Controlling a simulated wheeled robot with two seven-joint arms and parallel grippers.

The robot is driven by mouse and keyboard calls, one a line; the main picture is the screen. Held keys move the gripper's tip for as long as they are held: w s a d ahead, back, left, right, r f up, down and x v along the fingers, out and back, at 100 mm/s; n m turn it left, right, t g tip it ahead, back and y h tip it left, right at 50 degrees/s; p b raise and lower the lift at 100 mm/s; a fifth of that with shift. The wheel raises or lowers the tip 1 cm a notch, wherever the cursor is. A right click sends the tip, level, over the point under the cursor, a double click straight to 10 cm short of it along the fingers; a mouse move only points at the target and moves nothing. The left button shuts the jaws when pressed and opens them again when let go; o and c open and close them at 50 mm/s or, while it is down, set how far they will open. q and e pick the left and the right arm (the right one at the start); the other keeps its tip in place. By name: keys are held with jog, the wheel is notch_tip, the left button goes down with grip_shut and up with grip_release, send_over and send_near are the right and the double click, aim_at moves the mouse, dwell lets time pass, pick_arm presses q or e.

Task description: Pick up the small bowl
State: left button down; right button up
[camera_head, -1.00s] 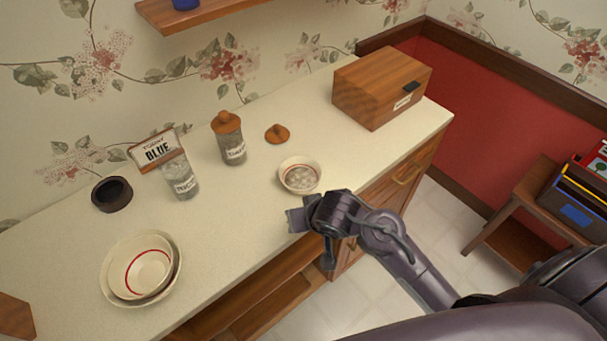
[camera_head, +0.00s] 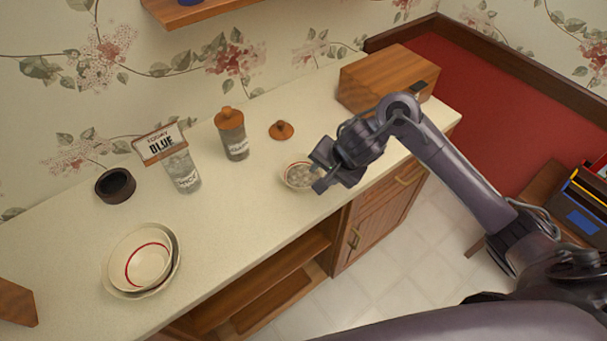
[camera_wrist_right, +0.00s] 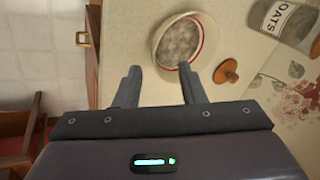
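A small cream bowl (camera_head: 291,176) with grey, grainy contents stands on the counter in the head view. The wrist view shows its red inner ring (camera_wrist_right: 204,40). My right gripper (camera_head: 317,170) is at the bowl's right side and covers part of it. In the wrist view the right gripper (camera_wrist_right: 160,72) has its two fingers apart with nothing between them, and the bowl lies just beyond the tips. Another cream bowl with a red ring (camera_head: 140,266) sits in a wider bowl (camera_head: 174,262) at the counter's left. My left gripper is not in view.
A lidded jar (camera_head: 232,135), an open glass jar (camera_head: 183,172), a wooden lid (camera_head: 281,130) and a dark round dish (camera_head: 115,186) stand on the counter (camera_head: 235,215). A wooden box (camera_head: 375,78) is behind my right arm. The counter between the two bowl spots is clear.

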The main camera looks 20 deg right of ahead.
aim_at(302, 176)
jog(key=b+x, duration=0.1)
jog(key=x, duration=0.1)
jog(key=b+x, duration=0.1)
jog(key=x, duration=0.1)
jog(key=d+b+x, duration=0.1)
jog(key=x, duration=0.1)
jog(key=shift+w+f, duration=0.1)
jog(key=shift+f, duration=0.35)
jog(key=shift+w+a+f, duration=0.1)
jog(key=shift+w+f, duration=0.1)
jog(key=shift+f, duration=0.15)
jog(key=shift+r, duration=0.1)
grip_shut()
